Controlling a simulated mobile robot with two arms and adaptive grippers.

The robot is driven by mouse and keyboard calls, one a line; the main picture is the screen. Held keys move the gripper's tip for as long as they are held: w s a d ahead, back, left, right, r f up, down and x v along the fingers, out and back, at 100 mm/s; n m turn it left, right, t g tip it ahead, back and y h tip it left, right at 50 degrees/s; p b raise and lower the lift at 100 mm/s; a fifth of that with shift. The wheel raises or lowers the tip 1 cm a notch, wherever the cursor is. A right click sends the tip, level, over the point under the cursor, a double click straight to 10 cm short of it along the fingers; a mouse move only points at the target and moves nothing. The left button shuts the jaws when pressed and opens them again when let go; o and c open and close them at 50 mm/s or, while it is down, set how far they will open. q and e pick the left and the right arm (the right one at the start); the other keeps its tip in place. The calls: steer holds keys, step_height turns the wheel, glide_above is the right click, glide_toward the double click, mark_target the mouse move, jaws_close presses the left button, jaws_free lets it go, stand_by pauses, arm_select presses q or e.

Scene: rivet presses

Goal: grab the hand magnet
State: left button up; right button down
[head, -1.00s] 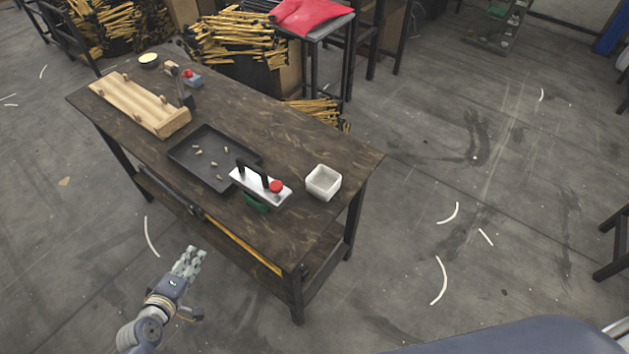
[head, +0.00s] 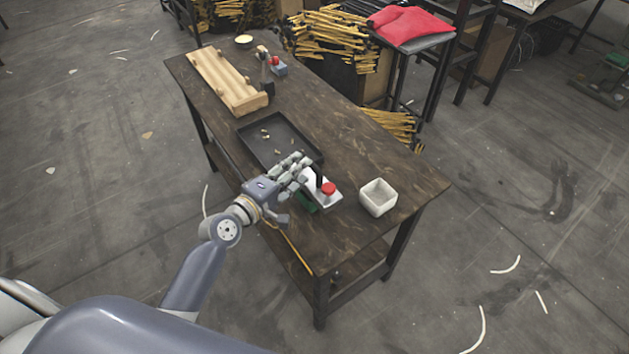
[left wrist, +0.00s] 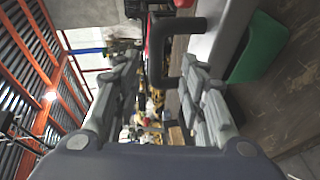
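The hand magnet (head: 334,198) is a silver-white block with a black handle and a red knob, at the near edge of the wooden table. A green part shows beneath it. My left gripper (head: 299,168) is over its left end and hides part of the block and handle. In the left wrist view, the black handle (left wrist: 190,30) stands between the two spread fingers of my gripper (left wrist: 163,75), with a gap on the left side. Whether the right finger touches the handle I cannot tell. My right gripper is not in view.
A dark tray (head: 252,131) with several small pieces lies just behind the gripper. A white square bowl (head: 378,198) stands to the right of the magnet. A wooden rack (head: 226,80) and a small red-topped device (head: 278,67) are farther back.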

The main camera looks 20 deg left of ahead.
mark_target(314, 176)
arm_select(q)
steer(key=x, duration=0.3)
steer(key=shift+w+d+r+p, duration=0.2)
steer(key=shift+w+d+p, duration=0.1)
steer(key=shift+d+p, duration=0.05)
steer(key=shift+w+d+f, duration=0.15)
steer(key=shift+w+f, duration=0.05)
steer(key=shift+w, duration=0.3)
jaws_close()
steer(key=shift+r, duration=0.15)
